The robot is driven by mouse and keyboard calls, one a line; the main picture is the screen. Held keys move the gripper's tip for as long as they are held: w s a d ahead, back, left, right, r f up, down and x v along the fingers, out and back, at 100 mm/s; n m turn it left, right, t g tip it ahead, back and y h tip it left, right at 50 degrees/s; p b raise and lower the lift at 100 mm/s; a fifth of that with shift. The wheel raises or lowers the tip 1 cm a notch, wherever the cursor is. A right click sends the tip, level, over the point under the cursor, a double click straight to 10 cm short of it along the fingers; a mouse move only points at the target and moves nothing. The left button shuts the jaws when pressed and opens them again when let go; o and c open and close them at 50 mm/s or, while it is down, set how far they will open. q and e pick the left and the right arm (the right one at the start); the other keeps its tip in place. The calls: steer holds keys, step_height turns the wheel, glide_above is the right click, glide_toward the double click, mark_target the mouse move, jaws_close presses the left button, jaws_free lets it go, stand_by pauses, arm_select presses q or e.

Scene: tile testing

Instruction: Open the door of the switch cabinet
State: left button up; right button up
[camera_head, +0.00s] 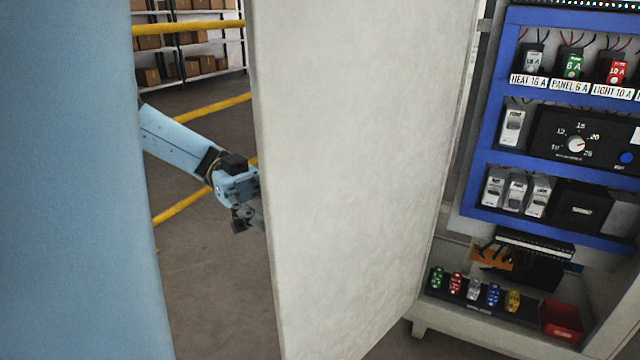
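The switch cabinet (447,318) stands at the right, and its inside shows. Its pale grey door (350,170) stands swung wide open, hinged at the cabinet's left side, and fills the middle of the view. My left gripper (245,220) is at the door's free left edge, partly behind it. The door hides part of the fingers, so I cannot tell whether they touch or grip it. My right gripper is not in view.
Inside the cabinet are a blue rack (490,130) with breakers and a dial panel (575,140), several coloured plugs in a row (473,288) and a red bin (562,320). Yellow rails (215,107) and box shelves (190,45) stand behind my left arm.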

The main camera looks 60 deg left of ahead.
arm_select(q)
steer(key=shift+a, duration=0.1)
steer(key=s+a, duration=0.1)
steer(key=a, duration=0.6)
steer(key=shift+s, duration=0.25)
